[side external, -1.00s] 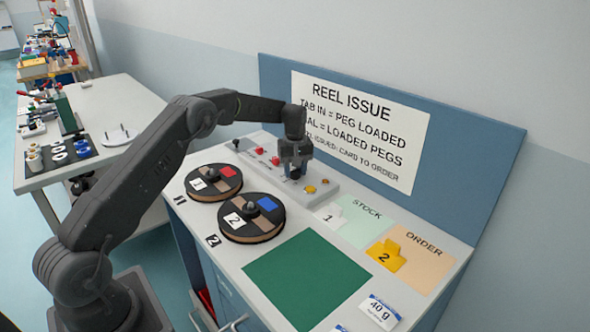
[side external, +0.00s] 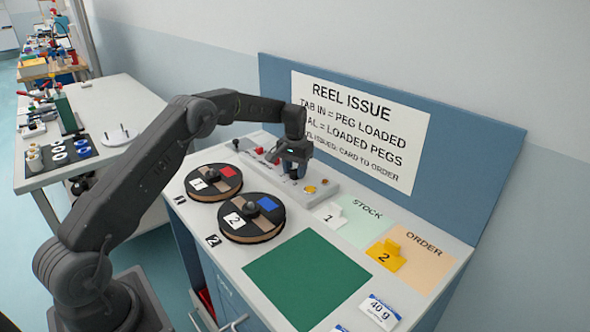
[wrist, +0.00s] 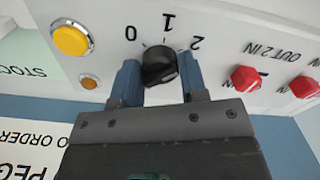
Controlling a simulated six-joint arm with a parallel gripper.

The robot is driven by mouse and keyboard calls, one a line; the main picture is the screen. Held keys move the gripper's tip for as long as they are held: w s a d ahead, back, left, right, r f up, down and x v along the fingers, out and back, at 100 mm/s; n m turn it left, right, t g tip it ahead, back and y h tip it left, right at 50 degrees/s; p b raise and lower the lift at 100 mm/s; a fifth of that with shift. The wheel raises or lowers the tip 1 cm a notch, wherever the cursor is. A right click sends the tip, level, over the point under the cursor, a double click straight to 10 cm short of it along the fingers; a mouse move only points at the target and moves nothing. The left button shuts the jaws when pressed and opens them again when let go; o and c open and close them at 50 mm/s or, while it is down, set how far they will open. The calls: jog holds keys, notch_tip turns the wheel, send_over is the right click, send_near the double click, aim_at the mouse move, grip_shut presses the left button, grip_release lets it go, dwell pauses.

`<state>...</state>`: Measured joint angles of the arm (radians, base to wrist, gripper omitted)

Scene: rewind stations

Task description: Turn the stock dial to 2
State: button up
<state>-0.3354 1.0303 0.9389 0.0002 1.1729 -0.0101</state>
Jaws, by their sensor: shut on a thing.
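The stock dial (wrist: 160,70) is a small black knob on the light panel, with the marks 0, 1 and 2 around it in the wrist view. My gripper (wrist: 158,80) is shut on the dial, one blue-grey finger on each side of it. I cannot tell for certain which mark the dial points to. In the side external view my gripper (side external: 290,172) is down at the control panel (side external: 325,190) and hides the dial there.
A yellow button (wrist: 70,40) and red buttons (wrist: 246,78) flank the dial. Two reels (side external: 250,220) lie left of the panel. A yellow card 2 (side external: 386,256) is on the ORDER area, a white card 1 (side external: 329,214) by STOCK. The green mat (side external: 306,279) is bare.

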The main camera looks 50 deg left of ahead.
aim_at(295, 169)
jog(key=shift+r+m, duration=0.1)
jog(key=shift+m, duration=0.4)
jog(key=o, duration=0.9)
notch_tip(295, 169, up, 14)
jog(key=shift+f, duration=0.15)
